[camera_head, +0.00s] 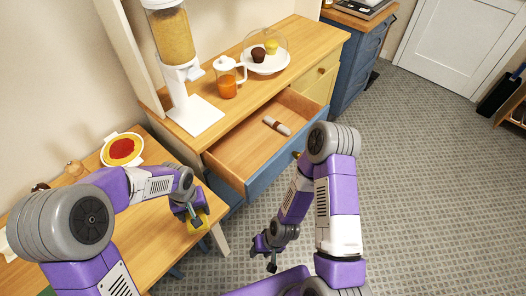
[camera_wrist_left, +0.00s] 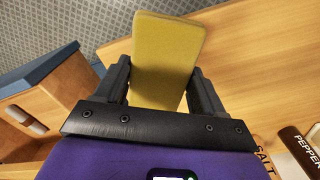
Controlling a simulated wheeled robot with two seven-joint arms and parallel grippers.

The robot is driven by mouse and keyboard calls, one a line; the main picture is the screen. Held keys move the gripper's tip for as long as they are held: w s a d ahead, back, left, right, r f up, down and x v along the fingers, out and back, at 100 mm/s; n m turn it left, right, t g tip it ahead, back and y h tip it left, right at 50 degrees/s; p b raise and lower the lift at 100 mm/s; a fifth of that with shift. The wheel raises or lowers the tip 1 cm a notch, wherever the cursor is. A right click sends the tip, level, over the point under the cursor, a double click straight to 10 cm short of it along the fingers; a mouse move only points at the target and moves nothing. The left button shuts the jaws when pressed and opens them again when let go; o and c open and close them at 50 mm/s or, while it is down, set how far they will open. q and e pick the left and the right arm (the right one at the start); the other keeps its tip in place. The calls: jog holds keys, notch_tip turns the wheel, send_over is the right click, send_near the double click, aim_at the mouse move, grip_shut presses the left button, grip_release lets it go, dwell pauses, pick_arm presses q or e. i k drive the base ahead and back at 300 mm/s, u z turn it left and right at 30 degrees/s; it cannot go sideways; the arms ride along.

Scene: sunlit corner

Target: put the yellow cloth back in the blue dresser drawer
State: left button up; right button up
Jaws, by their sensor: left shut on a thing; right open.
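My left gripper (camera_head: 190,211) is shut on the yellow cloth (camera_head: 197,221), near the right edge of the wooden table. In the left wrist view the folded cloth (camera_wrist_left: 167,50) sits between the two fingers, with the wooden table surface behind it. The blue dresser (camera_head: 326,88) has a wooden top, and its blue-fronted drawer (camera_head: 266,177) is pulled open. A rolled white napkin with a brown band (camera_head: 277,125) lies in the drawer. The drawer is to the right of my left gripper. My right gripper (camera_head: 264,250) is open and empty, low over the floor in front of the drawer.
The dresser top holds a cereal dispenser (camera_head: 172,40), an orange jug (camera_head: 227,82) and a plate of muffins (camera_head: 266,62). A plate with red food (camera_head: 122,149) is on the wooden table (camera_head: 162,225). Pepper (camera_wrist_left: 297,146) and salt labels show in the wrist view. The drawer's front half looks clear.

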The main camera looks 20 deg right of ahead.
aim_at(258, 152)
jog(key=k, duration=0.7)
jog(key=z, duration=2.15)
jog(key=i, duration=1.55)
jog(key=u, duration=2.05)
jog(key=i, duration=1)
